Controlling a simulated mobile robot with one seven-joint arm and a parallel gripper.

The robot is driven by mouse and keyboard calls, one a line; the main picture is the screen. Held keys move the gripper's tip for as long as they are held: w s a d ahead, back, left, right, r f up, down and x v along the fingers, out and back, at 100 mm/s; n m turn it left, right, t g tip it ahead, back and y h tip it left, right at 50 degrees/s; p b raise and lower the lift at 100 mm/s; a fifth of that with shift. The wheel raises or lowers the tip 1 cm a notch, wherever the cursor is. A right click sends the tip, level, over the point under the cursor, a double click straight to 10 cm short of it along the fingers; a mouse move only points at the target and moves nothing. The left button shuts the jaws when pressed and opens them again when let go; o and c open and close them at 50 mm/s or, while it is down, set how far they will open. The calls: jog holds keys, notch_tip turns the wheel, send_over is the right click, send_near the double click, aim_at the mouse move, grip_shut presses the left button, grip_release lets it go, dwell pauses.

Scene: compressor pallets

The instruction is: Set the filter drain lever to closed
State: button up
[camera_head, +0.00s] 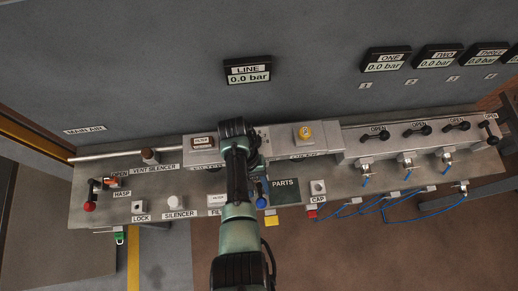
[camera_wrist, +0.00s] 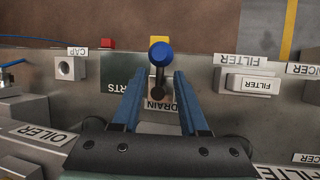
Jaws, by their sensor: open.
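The filter drain lever has a blue knob (camera_wrist: 160,53) on a dark stem in the wrist view. It stands above the label reading DRAIN (camera_wrist: 159,107). My gripper (camera_wrist: 164,75) is open, with one blue finger on each side of the lever's stem. I cannot tell whether either finger touches it. In the head view the blue knob (camera_head: 262,202) shows just right of my arm. My arm hides the drain body and part of the filter area there.
The PARTS mat (camera_head: 285,191) and CAP block (camera_head: 318,188) lie right of the lever in the head view. The silencer (camera_head: 176,202), lock block (camera_head: 140,207) and red-knobbed main lever (camera_head: 90,205) are on the left. Blue hoses (camera_head: 396,207) hang at the right front edge.

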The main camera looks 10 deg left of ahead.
jog(key=p+v, duration=0.1)
jog(key=v, duration=1)
jog(key=shift+r, duration=0.35)
